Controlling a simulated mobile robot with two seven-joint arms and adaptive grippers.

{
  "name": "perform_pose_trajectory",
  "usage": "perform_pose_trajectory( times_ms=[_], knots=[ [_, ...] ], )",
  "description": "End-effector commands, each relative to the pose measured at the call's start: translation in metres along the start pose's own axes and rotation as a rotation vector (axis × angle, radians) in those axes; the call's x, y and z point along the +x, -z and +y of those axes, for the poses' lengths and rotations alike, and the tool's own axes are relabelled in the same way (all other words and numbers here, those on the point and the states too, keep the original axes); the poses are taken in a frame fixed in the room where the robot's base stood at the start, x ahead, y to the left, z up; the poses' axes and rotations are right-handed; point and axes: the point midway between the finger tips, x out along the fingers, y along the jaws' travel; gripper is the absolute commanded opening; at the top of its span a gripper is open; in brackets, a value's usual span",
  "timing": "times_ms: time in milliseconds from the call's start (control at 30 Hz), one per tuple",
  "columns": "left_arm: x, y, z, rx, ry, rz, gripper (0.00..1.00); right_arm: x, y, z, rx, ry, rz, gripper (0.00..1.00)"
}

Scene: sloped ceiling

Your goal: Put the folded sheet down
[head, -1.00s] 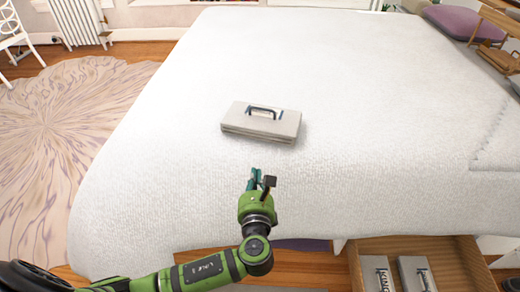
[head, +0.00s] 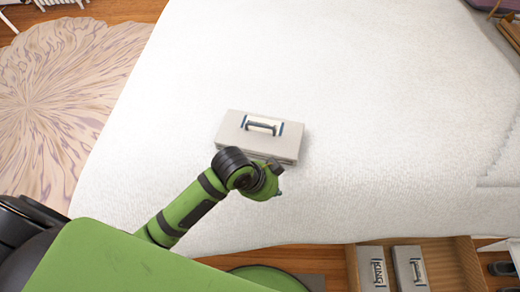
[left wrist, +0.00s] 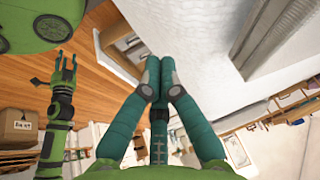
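The folded sheet (head: 235,134) is a flat light-grey bundle with a dark handle and a pale label on top. It lies flat on the white bed (head: 330,50). My left gripper (head: 276,192) is just in front of the sheet's front edge in the head view, with its fingers mostly hidden by the wrist. In the left wrist view its teal fingers (left wrist: 152,75) are together with nothing between them.
An open wooden drawer (head: 440,262) below the bed's front edge holds two grey labelled bundles (head: 408,268). Dark shoes (head: 500,268) are at the lower right. A patterned rug (head: 60,90) lies left of the bed. The bed around the sheet is clear.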

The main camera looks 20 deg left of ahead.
Motion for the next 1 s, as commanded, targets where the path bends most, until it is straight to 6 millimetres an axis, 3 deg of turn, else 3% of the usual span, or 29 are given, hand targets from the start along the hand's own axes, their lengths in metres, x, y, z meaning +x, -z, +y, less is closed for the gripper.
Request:
perform_pose_trajectory(
  times_ms=[300,433,600,833,1000],
  knots=[
    [-0.028,0.042,-0.015,0.654,-0.116,-0.018,0.00,-0.006,-0.007,-0.001,0.001,0.002,-0.016,0.40],
    [-0.047,0.042,-0.026,0.999,-0.205,-0.072,0.00,-0.009,-0.010,-0.002,0.001,0.003,-0.025,0.40],
    [-0.075,0.028,-0.045,1.347,-0.340,-0.152,0.00,-0.012,-0.015,-0.002,0.002,0.004,-0.034,0.40],
    [-0.097,0.013,-0.059,1.550,-0.456,-0.200,0.00,-0.014,-0.017,-0.003,0.002,0.004,-0.040,0.40],
    [-0.088,0.007,-0.058,1.568,-0.472,-0.200,0.00,-0.013,-0.018,-0.003,0.002,0.004,-0.041,0.40]
  ],
)
